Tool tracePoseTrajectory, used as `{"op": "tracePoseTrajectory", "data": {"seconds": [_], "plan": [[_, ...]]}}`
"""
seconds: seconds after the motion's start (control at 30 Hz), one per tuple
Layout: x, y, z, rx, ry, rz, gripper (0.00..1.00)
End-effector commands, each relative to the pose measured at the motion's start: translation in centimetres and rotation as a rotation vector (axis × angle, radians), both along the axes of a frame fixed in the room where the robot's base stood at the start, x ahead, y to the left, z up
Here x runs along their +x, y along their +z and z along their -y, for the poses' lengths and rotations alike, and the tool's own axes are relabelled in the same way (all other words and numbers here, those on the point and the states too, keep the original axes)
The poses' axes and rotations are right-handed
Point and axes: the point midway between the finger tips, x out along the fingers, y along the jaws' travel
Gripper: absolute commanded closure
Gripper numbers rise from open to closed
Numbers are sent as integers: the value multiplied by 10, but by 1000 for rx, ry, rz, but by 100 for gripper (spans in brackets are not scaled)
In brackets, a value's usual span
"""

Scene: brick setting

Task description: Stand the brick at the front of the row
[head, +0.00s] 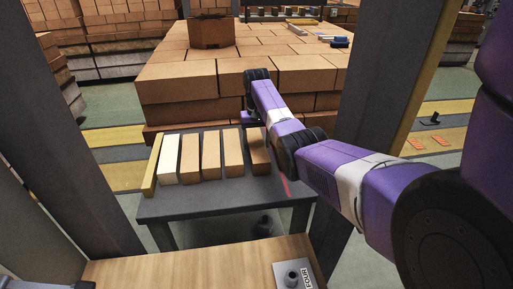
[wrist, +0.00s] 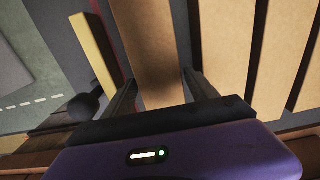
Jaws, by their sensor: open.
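A row of bricks stands on a small dark table (head: 215,205). A pale cream brick (head: 168,158) is near its left end, with several tan bricks to its right. The rightmost tan brick (head: 258,152) sits at a slightly different angle from its neighbours, close below my gripper; its far end is partly hidden by my arm. In the wrist view this end brick (wrist: 146,40) runs between the fingers of my gripper (wrist: 160,78), which are open, one on each side. I cannot tell whether they touch it. The other bricks (wrist: 225,45) lie to the right there.
A yellow strip (head: 152,165) lines the table's left end. A red line (head: 282,182) marks the tabletop right of the row; it also shows in the wrist view (wrist: 112,40), beside a yellow bar (wrist: 95,48). A large brick stack (head: 180,90) stands behind. Dark posts (head: 75,120) flank the table.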

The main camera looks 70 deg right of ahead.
Motion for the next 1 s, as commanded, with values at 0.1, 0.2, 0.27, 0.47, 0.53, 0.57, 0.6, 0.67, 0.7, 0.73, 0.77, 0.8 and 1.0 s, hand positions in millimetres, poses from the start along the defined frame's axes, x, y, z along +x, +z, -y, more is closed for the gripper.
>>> {"op": "tracePoseTrajectory", "data": {"seconds": [0.1,0.2,0.27,0.47,0.53,0.57,0.6,0.67,0.7,0.73,0.77,0.8,1.0], "plan": [[1,26,1,-4,1,4,33],[1,47,1,-4,1,3,33],[1,58,1,-4,1,2,33],[1,87,0,-1,1,0,33],[1,92,0,-1,0,0,33],[1,93,0,0,0,0,33],[0,95,0,0,0,0,33],[0,96,0,0,0,0,33],[0,97,0,1,0,0,33],[0,97,0,1,0,0,33],[0,97,0,1,0,0,33],[0,97,0,1,0,0,33],[0,96,0,0,0,0,33]]}}
